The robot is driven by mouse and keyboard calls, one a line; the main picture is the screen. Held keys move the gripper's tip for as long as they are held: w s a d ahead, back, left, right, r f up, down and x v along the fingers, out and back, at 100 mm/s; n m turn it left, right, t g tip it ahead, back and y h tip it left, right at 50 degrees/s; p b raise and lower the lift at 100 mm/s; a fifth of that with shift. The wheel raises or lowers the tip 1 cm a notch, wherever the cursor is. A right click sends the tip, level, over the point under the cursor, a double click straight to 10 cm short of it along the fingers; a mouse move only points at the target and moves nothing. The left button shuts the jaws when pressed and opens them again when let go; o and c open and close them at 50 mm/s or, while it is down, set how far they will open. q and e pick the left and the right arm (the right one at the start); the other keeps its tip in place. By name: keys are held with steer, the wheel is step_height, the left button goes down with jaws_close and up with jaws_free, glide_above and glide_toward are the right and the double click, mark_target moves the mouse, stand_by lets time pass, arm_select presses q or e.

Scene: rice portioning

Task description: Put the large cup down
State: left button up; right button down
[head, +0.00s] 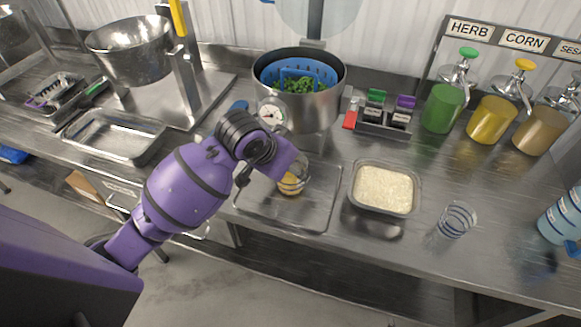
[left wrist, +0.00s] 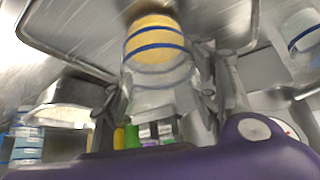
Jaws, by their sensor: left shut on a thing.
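The large cup (head: 292,181) is clear with dark bands and something yellow in its bottom. In the head view it is upright over the shallow metal tray (head: 322,218), partly hidden behind my left gripper (head: 275,168). I cannot tell whether its base touches the tray. In the left wrist view the cup (left wrist: 157,58) shows yellow contents and blue bands, and the fingers of my left gripper (left wrist: 160,97) are shut around its sides. My right gripper is in neither view.
A container of pale grains (head: 385,190) stands right of the tray, with an empty striped cup (head: 457,219) beyond. A steel pot (head: 322,104) with a blue basket of greens stands behind. Sauce dispensers (head: 443,108) are at back right. Bare counter (head: 420,254) lies in front.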

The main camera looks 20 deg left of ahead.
arm_select(q)
steer(key=shift+f, duration=0.15)
steer(key=o, duration=1.3)
